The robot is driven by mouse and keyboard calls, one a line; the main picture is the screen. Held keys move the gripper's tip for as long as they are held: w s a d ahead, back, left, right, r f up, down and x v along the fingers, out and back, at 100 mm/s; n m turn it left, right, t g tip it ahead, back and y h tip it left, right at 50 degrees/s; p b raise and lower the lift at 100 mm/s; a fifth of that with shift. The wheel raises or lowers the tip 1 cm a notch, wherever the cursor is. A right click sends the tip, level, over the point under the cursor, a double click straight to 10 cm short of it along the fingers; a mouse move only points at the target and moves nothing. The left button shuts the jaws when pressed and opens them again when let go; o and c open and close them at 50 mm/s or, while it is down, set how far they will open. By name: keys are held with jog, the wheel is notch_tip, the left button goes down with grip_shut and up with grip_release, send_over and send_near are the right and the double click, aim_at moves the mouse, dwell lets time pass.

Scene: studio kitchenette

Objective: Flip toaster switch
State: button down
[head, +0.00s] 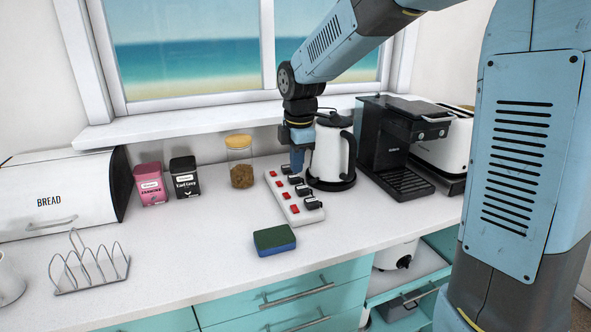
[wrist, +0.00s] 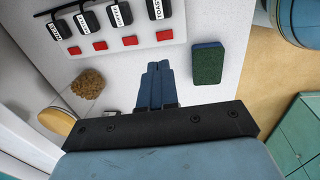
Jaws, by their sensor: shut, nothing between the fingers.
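A white power strip (head: 305,216) lies on the counter with a row of red switches and black plugs. In the wrist view, the plug label at the right end starts with "TOAST" (wrist: 158,9). The red switch (wrist: 165,35) beside that plug is at the right end of the row; it is the near-end switch (head: 295,209) in the head view. My gripper (head: 297,172) is shut and empty, pointing down near the strip's far end. Its closed fingertips (wrist: 158,65) appear below the switches in the wrist view. I see no contact with a switch; their exact height is unclear.
A white kettle (head: 327,152) stands close to my gripper's right. A black coffee machine (head: 390,140) and white toaster (head: 445,142) are farther right. A glass jar (head: 241,172) stands left of the strip; a green-blue sponge (head: 274,240) lies in front.

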aim_at(295, 206)
jog(key=f, duration=0.4)
jog(key=w+f, duration=0.1)
jog(key=f, duration=0.7)
jog(key=shift+w+a, duration=0.15)
jog(key=shift+a, duration=0.05)
